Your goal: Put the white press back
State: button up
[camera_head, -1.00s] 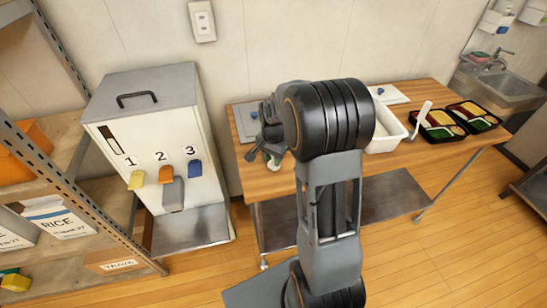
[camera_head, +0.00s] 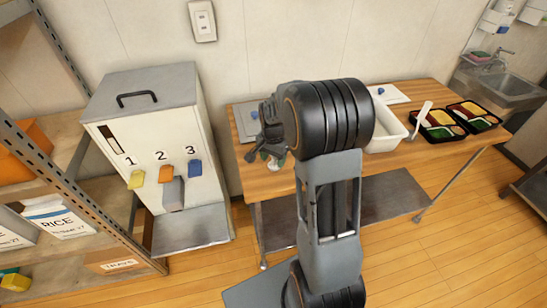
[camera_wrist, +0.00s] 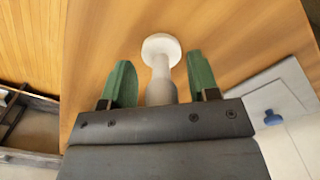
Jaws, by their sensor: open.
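The white press (camera_wrist: 160,48) shows in the wrist view as a pale round end with a narrower stem running toward my gripper. It lies over the wooden table top (camera_wrist: 225,25). My gripper (camera_wrist: 158,75) is open, with one green fingertip on each side of the stem and gaps between them. I cannot tell whether the press touches the table along its length. In the head view my gripper (camera_head: 270,156) is low over the left part of the table, and the press is mostly hidden there.
A grey lid with a blue knob (camera_wrist: 272,117) is close to the right of my gripper. A white tub (camera_head: 388,140), a white paddle (camera_head: 422,113) and filled black bento trays (camera_head: 437,133) stand further right. A dispenser with numbered levers (camera_head: 150,90) stands left of the table.

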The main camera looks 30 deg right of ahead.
notch_tip(320, 180, up, 12)
jog(key=shift+f, duration=0.25)
jog(key=s+a+n+t, duration=0.1)
jog(key=s+a+n, duration=0.3)
jog(key=s, duration=0.4)
jog(key=s+a+n+t, duration=0.2)
jog(key=s+a+n, duration=0.3)
jog(key=s+n, duration=0.2)
jog(key=shift+s+a+n+t, duration=0.15)
jog(key=shift+s+n+t, duration=0.15)
jog(key=shift+s, duration=0.15)
jog(key=shift+r, duration=0.15)
jog(key=shift+r, duration=0.15)
